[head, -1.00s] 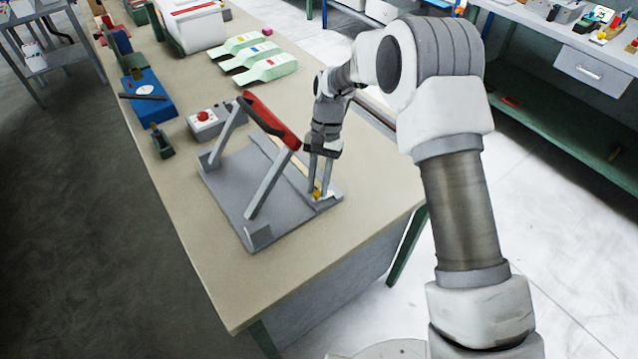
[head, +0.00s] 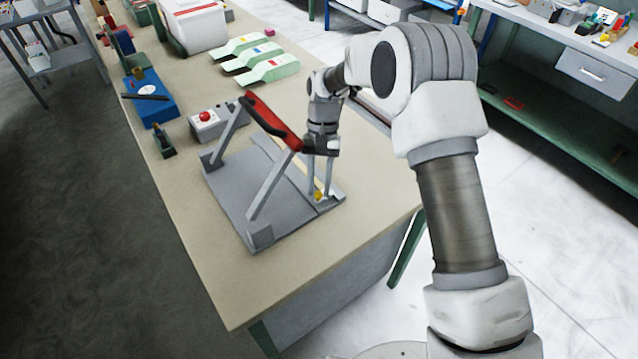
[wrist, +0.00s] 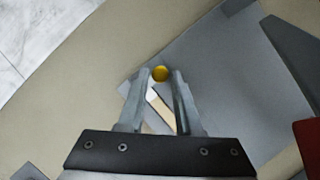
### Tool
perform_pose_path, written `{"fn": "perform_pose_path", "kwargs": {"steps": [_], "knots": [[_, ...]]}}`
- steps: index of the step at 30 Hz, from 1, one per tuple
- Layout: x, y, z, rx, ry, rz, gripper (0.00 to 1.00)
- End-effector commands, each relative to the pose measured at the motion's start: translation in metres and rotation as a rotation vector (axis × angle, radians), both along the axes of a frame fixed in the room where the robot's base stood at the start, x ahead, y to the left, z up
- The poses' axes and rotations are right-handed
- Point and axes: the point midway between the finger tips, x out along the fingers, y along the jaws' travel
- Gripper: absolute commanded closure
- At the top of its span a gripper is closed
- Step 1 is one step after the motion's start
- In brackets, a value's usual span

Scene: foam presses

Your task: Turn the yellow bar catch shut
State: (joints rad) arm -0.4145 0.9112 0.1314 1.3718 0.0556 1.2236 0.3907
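The foam press has a grey base plate (head: 232,195) on the bench, with slanted grey arms and a red bar (head: 268,122) raised across them. The yellow catch knob (head: 318,196) is at the plate's right edge, beside a small light metal part. My gripper (head: 319,191) points down over it. In the wrist view the round yellow knob (wrist: 160,73) shows between the two fingertips (wrist: 161,76), with a narrow gap. The fingers stand apart. Whether they touch the knob, and the rest of the catch beneath, I cannot tell.
A grey box with a red button (head: 205,117) stands behind the press, with a blue device (head: 150,98) farther left. Several pale green pieces (head: 268,70) lie at the back. Bare bench top (head: 245,290) is clear in front.

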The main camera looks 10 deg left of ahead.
Motion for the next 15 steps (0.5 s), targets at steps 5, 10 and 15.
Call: {"fn": "perform_pose_path", "kwargs": {"steps": [5, 10, 15], "knots": [[-0.0001, -0.0001, -0.0001, 0.0, 0.0, -0.001, 0.43], [-0.0001, 0.0, -0.0001, 0.0, 0.0, -0.001, 0.43], [0.0032, 0.0006, 0.0069, 0.001, -0.001, -0.001, 0.43]]}}
